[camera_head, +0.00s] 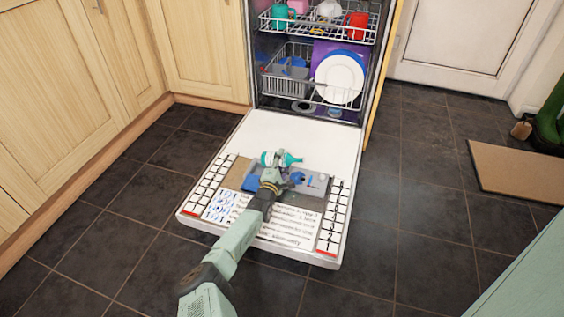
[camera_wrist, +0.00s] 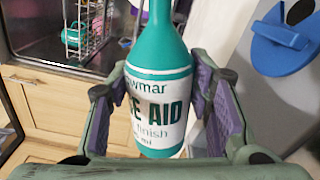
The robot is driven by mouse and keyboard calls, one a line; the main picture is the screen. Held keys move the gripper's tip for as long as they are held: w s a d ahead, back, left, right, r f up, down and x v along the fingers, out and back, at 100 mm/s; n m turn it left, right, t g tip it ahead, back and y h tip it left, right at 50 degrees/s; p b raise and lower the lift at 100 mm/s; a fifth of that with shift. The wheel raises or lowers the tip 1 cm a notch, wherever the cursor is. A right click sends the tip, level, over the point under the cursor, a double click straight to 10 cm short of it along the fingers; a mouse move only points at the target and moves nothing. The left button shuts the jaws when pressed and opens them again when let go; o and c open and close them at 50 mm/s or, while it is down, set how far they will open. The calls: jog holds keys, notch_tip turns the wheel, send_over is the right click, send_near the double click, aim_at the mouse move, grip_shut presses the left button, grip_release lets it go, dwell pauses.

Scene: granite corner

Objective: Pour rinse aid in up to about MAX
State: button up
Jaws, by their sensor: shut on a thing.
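The rinse aid bottle (camera_head: 284,159) is teal with a white label reading "AID" and "finish". In the wrist view the bottle (camera_wrist: 160,100) stands between both fingers of my gripper (camera_wrist: 160,85), which is shut on its body; the mouth is cut off at the top. In the head view my gripper (camera_head: 270,172) holds it lying roughly sideways above the open door, neck to the right. The grey dispenser (camera_head: 316,184) is set in the door below, with a blue round cap (camera_head: 298,178) and a blue flap (camera_head: 252,183). The filling opening and liquid level cannot be made out.
The open dishwasher door (camera_head: 300,130) lies flat, with printed text and numbered strips (camera_head: 328,228). Loaded racks (camera_head: 290,85) stand behind it. Wooden cupboards (camera_head: 60,100) are at left; dark tiled floor (camera_head: 420,220) is clear at right, before a doormat (camera_head: 520,170).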

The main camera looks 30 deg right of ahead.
aim_at(287, 157)
jog(key=shift+s+d+r+n, duration=0.15)
jog(key=shift+r+n, duration=0.25)
jog(key=shift+n, duration=0.3)
jog(key=r+n+p, duration=0.2)
jog(key=r, duration=0.1)
jog(key=s+d+r+n+p, duration=0.1)
jog(key=shift+s+r+n, duration=0.1)
jog(key=shift+r+n, duration=0.1)
jog(key=shift+n, duration=0.1)
jog(key=shift+s+d+r+n, duration=0.2)
jog(key=shift+r+n, duration=0.2)
jog(key=shift+n, duration=0.4)
jog(key=shift+a, duration=0.1)
